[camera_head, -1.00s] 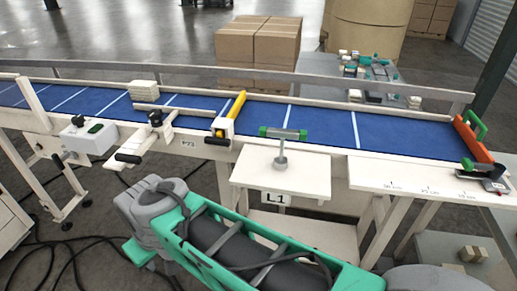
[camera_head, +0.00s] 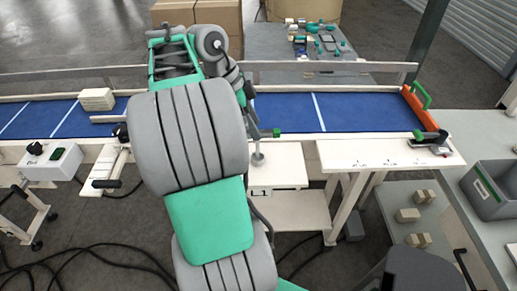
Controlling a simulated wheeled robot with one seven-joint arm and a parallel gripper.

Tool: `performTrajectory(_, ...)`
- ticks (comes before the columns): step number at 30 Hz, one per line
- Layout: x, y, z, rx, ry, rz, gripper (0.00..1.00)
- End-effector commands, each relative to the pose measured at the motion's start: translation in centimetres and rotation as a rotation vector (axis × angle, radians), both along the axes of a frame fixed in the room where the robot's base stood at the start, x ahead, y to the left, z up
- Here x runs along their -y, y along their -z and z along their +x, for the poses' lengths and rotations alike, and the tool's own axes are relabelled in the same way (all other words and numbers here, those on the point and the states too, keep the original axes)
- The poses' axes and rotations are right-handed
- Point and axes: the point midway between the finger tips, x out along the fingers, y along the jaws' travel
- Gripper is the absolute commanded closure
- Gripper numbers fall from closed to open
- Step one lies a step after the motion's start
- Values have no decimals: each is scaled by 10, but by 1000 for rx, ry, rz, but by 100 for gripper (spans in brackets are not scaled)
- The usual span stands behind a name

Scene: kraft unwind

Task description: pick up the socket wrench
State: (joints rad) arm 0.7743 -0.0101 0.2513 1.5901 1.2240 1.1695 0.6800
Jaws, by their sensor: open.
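A T-shaped tool, which looks like the socket wrench (camera_head: 277,132), stands upright on the white shelf (camera_head: 292,176) marked L1. Its green right handle end and its grey foot show; my arm hides most of the rest. My gripper (camera_head: 262,131) is mostly hidden behind my arm, with dark parts showing close to the tool's crossbar. It is open. I cannot tell whether the fingers are around the handle or beside it.
The blue conveyor belt (camera_head: 374,113) with raised pale rails runs behind the shelf. An orange stop (camera_head: 419,110) and a green-handled device (camera_head: 432,141) are at right. A grey bin (camera_head: 494,187) stands far right.

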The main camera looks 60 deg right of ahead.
Motion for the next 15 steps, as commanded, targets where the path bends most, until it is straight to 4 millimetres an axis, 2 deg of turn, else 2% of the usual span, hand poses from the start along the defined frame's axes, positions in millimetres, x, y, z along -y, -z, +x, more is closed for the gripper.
performTrajectory(1, 1, 11, -3, 0, 0, -1, 56)
performTrajectory(9, 6, 51, -20, 0, -4, 1, 56)
performTrajectory(15, 9, 59, -23, 1, -6, -2, 56)
